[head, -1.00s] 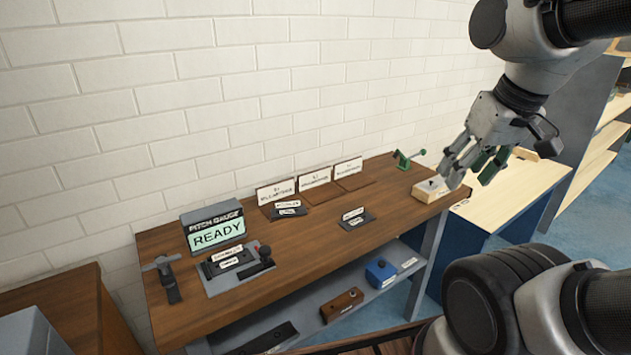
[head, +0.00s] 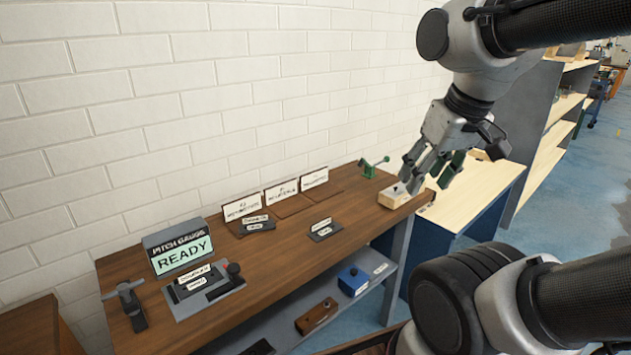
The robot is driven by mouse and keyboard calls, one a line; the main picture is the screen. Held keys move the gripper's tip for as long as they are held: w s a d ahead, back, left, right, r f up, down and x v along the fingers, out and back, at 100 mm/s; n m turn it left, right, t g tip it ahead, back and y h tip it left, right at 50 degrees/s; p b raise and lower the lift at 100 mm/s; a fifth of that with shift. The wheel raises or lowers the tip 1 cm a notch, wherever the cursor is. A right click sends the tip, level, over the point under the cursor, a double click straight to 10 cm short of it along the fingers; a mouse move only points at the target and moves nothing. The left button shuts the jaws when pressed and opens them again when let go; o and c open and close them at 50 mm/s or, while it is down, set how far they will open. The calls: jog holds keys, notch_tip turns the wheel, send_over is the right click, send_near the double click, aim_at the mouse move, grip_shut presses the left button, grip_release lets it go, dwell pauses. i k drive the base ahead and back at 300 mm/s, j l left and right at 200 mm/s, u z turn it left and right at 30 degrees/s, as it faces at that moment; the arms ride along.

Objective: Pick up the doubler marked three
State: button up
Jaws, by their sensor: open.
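Several small dark plates with white labels lie on the wooden bench (head: 285,262). One plate (head: 258,226) is in front of the upright cards, one (head: 324,230) lies further right, and one (head: 196,279) sits on the grey fixture before the gauge display. Their label print is too small to read, so I cannot tell which doubler is marked three. My gripper (head: 428,176) is open, with nothing seen between its fingers. It appears over the right end of the bench, in front of the small wooden block, well right of the plates.
A display reading PITCH GAUGE READY (head: 180,250) stands at the bench's left, near a dark clamp-like tool (head: 129,303). Three white cards (head: 283,194) stand along the back. A green tool (head: 372,167) and wooden block (head: 396,198) are at right. A blue box (head: 353,281) is on the lower shelf.

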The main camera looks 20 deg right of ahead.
aim_at(191, 282)
jog(key=i+j+u, duration=0.1)
jog(key=u, duration=0.25)
jog(key=i+j+u, duration=0.15)
jog(key=u, duration=0.2)
